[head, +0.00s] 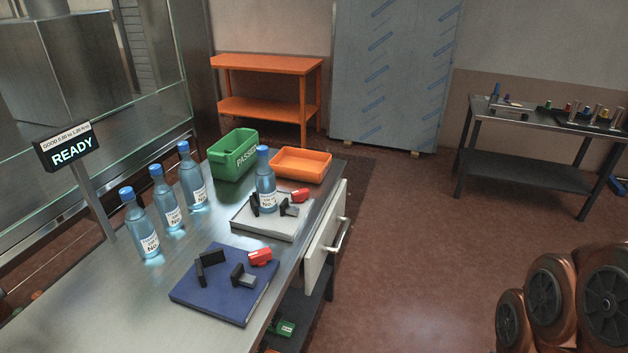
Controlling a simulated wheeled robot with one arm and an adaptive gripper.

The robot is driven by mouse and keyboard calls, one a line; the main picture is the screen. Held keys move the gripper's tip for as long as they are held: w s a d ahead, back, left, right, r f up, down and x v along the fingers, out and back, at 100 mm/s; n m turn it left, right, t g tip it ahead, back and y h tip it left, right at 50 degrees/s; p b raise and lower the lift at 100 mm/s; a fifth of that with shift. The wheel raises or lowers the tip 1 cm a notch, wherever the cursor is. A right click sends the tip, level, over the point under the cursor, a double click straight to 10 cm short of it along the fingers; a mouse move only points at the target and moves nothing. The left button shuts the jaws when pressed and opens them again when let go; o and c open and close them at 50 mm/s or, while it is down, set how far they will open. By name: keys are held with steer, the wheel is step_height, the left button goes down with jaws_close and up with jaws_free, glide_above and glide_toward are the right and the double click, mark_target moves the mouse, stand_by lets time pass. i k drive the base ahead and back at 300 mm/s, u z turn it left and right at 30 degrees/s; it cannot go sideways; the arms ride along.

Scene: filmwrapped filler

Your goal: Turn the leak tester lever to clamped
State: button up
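Two clamp fixtures with red levers are on the steel bench. The nearer is a blue base (212,305) with black jaws (211,266) and a red lever (260,257); no bottle stands in it. The farther is a pale base (257,229) with a blue-capped bottle (265,185) upright between black jaws, and a red lever (300,195) at its right. No label shows which is the leak tester, and I cannot tell whether either lever is at clamped. My gripper is not in view.
Three bottles (166,202) stand along the bench's left side, near a display (70,150) reading READY. A green PASSED bin (233,157) and an orange tray (300,164) sit at the far end. A drawer (325,235) faces right. Open floor (420,240) lies right of the bench.

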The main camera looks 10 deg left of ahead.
mark_target(300, 196)
steer(key=u, duration=0.35)
steer(key=i, duration=0.6)
steer(key=u, duration=0.95)
steer(key=i, duration=0.3)
steer(key=u, duration=0.35)
